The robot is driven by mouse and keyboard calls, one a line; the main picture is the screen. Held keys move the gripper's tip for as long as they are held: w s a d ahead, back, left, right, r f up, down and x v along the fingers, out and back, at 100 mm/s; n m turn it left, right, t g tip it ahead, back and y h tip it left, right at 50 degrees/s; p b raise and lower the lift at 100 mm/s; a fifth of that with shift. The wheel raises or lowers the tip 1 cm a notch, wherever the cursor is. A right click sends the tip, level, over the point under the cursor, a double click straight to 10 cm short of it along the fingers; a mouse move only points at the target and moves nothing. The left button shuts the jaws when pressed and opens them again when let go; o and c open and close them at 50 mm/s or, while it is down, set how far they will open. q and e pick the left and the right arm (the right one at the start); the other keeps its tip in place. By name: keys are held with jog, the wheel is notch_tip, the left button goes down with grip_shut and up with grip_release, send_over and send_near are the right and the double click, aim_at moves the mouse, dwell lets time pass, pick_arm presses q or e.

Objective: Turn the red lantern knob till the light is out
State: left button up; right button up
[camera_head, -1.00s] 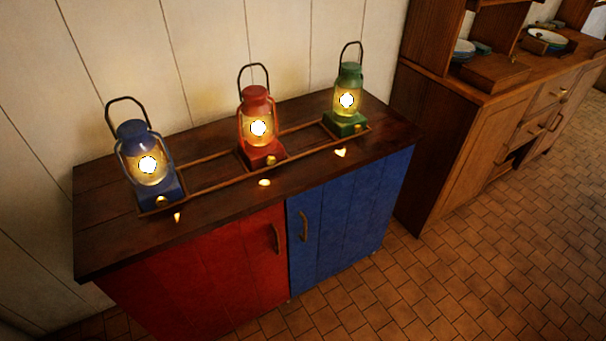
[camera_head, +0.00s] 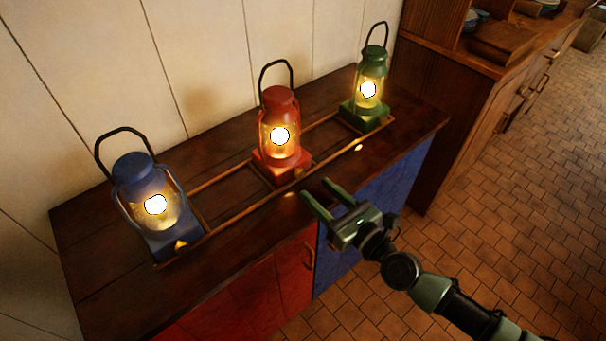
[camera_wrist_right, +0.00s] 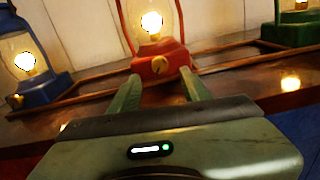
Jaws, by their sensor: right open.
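The red lantern (camera_head: 281,108) stands upright and lit in the middle of the row on the wooden counter. Its brass knob (camera_wrist_right: 159,64) is on the front of the red base in the right wrist view; in the head view the knob (camera_head: 299,173) is small at the base's front corner. My right gripper (camera_head: 321,195) is open and empty, in front of the red lantern, apart from it. In the right wrist view its fingers (camera_wrist_right: 163,88) point at the base, with the knob beyond and between their tips. My left gripper is not in view.
A lit blue lantern (camera_head: 134,172) stands left and a lit green lantern (camera_head: 371,64) right, with a thin wooden rail (camera_head: 226,178) around the row. The dark counter top (camera_head: 100,236) is otherwise clear. A wooden dresser (camera_head: 456,92) stands to the right.

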aim_at(301, 175)
jog(key=x, duration=0.5)
jog(key=shift+p, duration=0.3)
jog(key=shift+d, duration=0.1)
grip_shut()
